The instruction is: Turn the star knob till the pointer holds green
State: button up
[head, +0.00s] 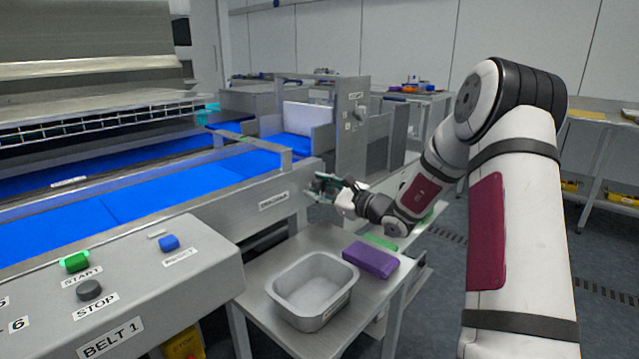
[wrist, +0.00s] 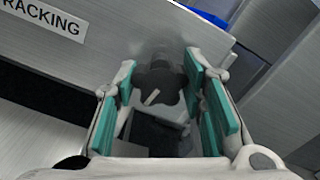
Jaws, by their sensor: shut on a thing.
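The star knob (wrist: 158,88) is dark, with a light mark on its face, and sits on the side of the metal conveyor frame. In the wrist view my gripper (wrist: 160,92) has its teal-padded fingers on both sides of the knob, shut on it. In the head view my gripper (head: 325,187) is at the end of the conveyor side, and it hides the knob there. A label reading "RACKING" (wrist: 45,18), cut off at the edge, is on the frame left of the knob. I cannot make out a pointer or a green zone in either view.
A metal side table (head: 262,297) below my gripper holds a grey tub (head: 312,318) and a purple block (head: 370,260). A control box (head: 150,290) with green START and grey STOP buttons stands front left. The blue belt (head: 150,195) runs behind.

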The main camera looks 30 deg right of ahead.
jog(key=o, duration=1.2)
jog(key=shift+c, duration=0.2)
jog(key=shift+s, duration=0.1)
jog(key=v, duration=1.1)
jog(key=shift+s+d, duration=0.15)
jog(key=shift+s, duration=0.25)
